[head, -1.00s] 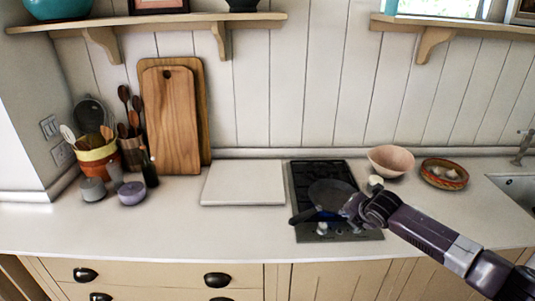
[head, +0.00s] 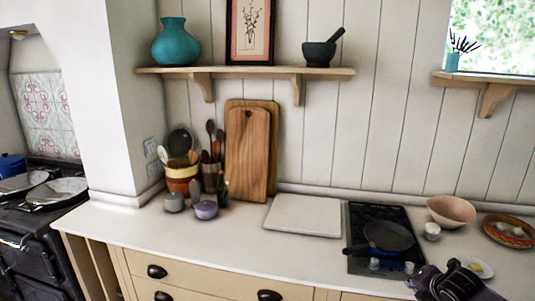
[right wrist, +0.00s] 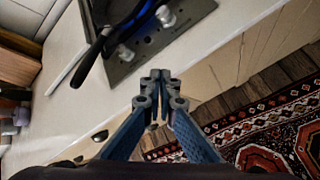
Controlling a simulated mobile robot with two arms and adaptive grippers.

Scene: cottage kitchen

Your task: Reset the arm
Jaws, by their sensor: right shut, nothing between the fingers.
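My right gripper (head: 412,275) is at the lower right of the head view, in front of the black hob (head: 362,266). In the right wrist view its fingers (right wrist: 160,76) are closed together with nothing between them, beside the counter's front edge. A dark frying pan (head: 388,236) sits on the hob, and its black handle (right wrist: 93,58) shows in the wrist view. The gripper is apart from the pan. My left gripper is in neither view.
A white board (head: 303,216) lies on the counter left of the hob. A pink bowl (head: 451,211), a small white cup (head: 432,231) and a patterned dish (head: 511,231) stand to its right. A patterned rug (right wrist: 268,133) lies on the floor below.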

